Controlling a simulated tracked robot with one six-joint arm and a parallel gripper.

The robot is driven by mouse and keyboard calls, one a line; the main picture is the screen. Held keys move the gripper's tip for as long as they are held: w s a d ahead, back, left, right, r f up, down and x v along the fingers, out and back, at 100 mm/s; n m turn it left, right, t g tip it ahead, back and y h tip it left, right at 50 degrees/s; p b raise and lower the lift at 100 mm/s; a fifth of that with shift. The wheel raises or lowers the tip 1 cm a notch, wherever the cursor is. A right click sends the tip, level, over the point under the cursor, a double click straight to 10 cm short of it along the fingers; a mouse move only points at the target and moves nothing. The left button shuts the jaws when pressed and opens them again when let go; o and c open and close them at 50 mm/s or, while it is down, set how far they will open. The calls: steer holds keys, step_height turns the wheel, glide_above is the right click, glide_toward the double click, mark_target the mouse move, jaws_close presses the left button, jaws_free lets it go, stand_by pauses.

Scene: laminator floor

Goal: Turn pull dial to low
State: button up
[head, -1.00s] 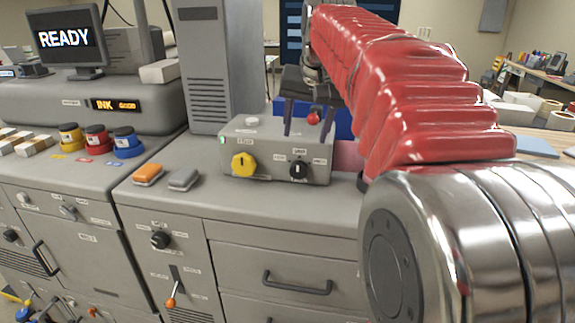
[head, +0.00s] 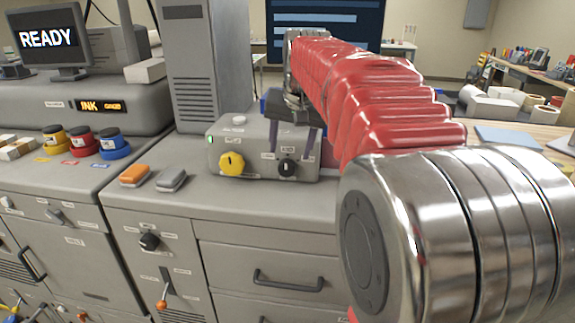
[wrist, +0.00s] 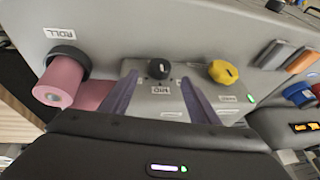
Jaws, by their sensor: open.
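A grey control box on the counter carries a black dial (head: 287,168) with a pale pointer line and a yellow dial (head: 231,163) to its left. In the wrist view the black dial (wrist: 159,68) has small labels around it, one seeming to read MID; its pointer stands roughly upright in the head view. I cannot read which label says pull. My gripper (head: 290,152) is open, its two dark fingers in front of the box, either side of the black dial in the picture. In the wrist view the dial shows between the fingertips (wrist: 160,80); contact cannot be told.
Another black knob (head: 149,241) and an orange-tipped lever (head: 162,304) are on the cabinet front below. A grey tower (head: 207,65) stands behind the box. Orange (head: 134,175) and grey (head: 171,180) blocks lie left of it. A pink roll (wrist: 60,80) shows in the wrist view.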

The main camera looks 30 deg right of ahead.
mark_target(281, 167)
steer(key=x, duration=0.7)
steer(key=shift+w+f, duration=0.2)
steer(key=shift+f, duration=0.15)
steer(key=shift+c, duration=0.3)
steer(key=c, duration=1)
steer(key=shift+w+a+g+h, duration=0.2)
steer(key=shift+a+g+h, duration=0.05)
steer(key=shift+g+h, duration=0.6)
steer(key=g+h, duration=0.1)
steer(key=n+g+h, duration=0.1)
steer(key=h, duration=0.1)
steer(key=shift+w+a, duration=0.25)
steer(key=shift+a, duration=0.05)
steer(key=g+h, duration=0.1)
steer(key=n+g+h, duration=0.1)
steer(key=h, duration=0.1)
steer(key=g+h, duration=0.1)
steer(key=shift+w+a+f+h, duration=0.2)
steer(key=shift+a+f+h, duration=0.05)
steer(key=shift+a+f, duration=0.1)
steer(key=shift+n, duration=0.3)
